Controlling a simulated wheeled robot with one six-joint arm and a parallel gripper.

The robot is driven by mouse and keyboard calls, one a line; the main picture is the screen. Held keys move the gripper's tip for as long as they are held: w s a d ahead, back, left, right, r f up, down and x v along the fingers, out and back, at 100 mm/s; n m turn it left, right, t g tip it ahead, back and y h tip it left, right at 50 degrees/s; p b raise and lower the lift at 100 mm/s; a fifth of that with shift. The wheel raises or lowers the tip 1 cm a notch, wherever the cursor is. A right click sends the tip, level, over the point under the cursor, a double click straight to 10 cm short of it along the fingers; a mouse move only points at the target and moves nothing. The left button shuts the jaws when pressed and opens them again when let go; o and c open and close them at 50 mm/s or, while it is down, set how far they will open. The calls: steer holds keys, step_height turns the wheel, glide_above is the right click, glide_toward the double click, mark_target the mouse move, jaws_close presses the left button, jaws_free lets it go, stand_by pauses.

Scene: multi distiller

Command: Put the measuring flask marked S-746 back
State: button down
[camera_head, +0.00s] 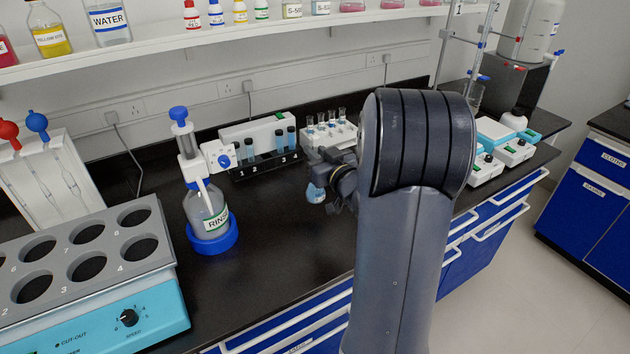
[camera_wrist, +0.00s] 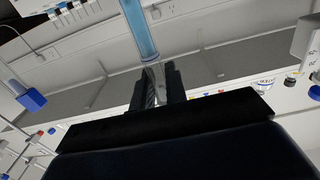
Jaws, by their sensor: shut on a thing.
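A small glass flask with blue liquid (camera_head: 316,193) hangs below the end of my arm, above the dark bench. Its label is too small to read in the head view, so I cannot confirm S-746. My gripper (camera_head: 335,177) is shut on the flask's clear upper part. In the wrist view my gripper (camera_wrist: 157,84) shows two dark fingers closed on clear glass, and the blue part (camera_wrist: 138,30) extends away from the fingers toward the top edge. My arm partly hides the gripper in the head view.
A RINSE bottle with dispenser (camera_head: 208,210) stands left of the flask. A black vial rack (camera_head: 268,163) and white tube rack (camera_head: 330,137) stand behind. The shelf (camera_head: 150,45) above holds several bottles, one marked S-50-something. Open bench lies in front of the flask.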

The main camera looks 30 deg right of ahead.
steer(key=shift+f, duration=2.85)
steer(key=shift+f+b, duration=0.1)
steer(key=shift+b, duration=0.2)
steer(key=c, duration=1.4)
jaws_free()
steer(key=shift+c, duration=0.2)
steer(key=shift+s+r+p, duration=0.1)
steer(key=shift+r+p, duration=0.15)
steer(key=shift+p, duration=0.05)
steer(key=s+b, duration=0.2)
steer(key=s, duration=0.9)
steer(key=shift+s+d, duration=0.2)
steer(key=shift+s, duration=0.2)
